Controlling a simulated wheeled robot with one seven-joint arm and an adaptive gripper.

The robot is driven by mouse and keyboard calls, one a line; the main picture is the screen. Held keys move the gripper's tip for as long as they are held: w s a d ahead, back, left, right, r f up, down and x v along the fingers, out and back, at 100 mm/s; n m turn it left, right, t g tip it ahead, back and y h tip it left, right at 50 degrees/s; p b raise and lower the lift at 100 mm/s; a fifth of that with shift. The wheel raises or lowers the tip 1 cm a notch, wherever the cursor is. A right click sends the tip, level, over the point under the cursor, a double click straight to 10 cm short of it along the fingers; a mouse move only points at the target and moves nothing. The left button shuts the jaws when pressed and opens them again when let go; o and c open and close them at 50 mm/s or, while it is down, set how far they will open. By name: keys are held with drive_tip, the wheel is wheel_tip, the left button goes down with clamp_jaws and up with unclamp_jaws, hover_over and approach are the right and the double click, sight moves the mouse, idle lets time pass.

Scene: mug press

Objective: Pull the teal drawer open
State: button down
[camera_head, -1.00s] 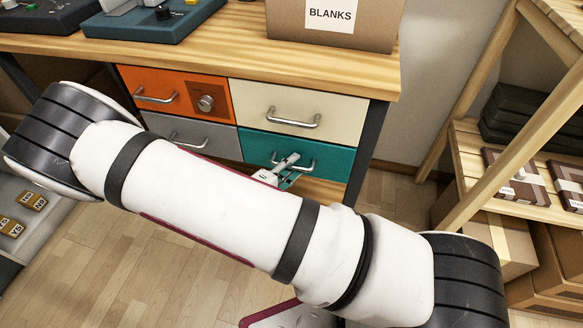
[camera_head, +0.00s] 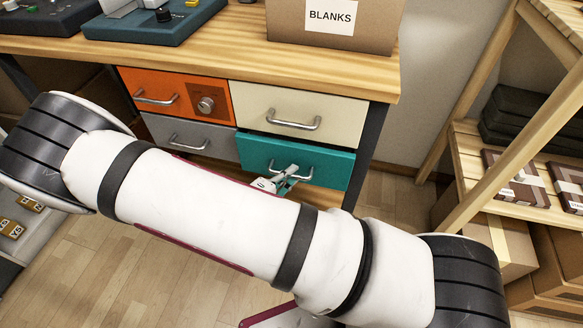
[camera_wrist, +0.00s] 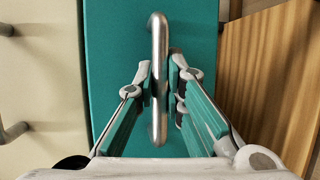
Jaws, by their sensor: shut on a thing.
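The teal drawer (camera_head: 325,170) is the lower right one in the bench's drawer block; its front stands slightly forward of the cream drawer above it. Its silver bar handle (camera_wrist: 158,125) runs up and down the wrist view, with the teal front (camera_wrist: 110,40) behind it. My gripper (camera_wrist: 161,80) is shut on the handle, one finger on each side of the bar. In the head view my gripper (camera_head: 288,173) is at the handle, and my arm hides part of the lower area.
A cream drawer (camera_head: 340,109) is above, a grey drawer (camera_head: 205,138) to the left and an orange drawer (camera_head: 140,84) at upper left, all appearing shut. A wooden shelf (camera_head: 470,165) stands at the right. Floor (camera_head: 70,260) shows below the drawers.

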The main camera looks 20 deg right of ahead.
drive_tip(key=s+a, duration=0.7)
drive_tip(key=s, duration=0.3)
drive_tip(key=s+a+p, duration=0.1)
drive_tip(key=s+a, duration=0.6)
drive_tip(key=s, duration=0.2)
drive_tip(key=shift+s+a, duration=0.2)
drive_tip(key=shift+s, duration=0.15)
drive_tip(key=c, duration=1.6)
unclamp_jaws()
drive_tip(key=shift+c, duration=0.2)
drive_tip(key=v, duration=1.2)
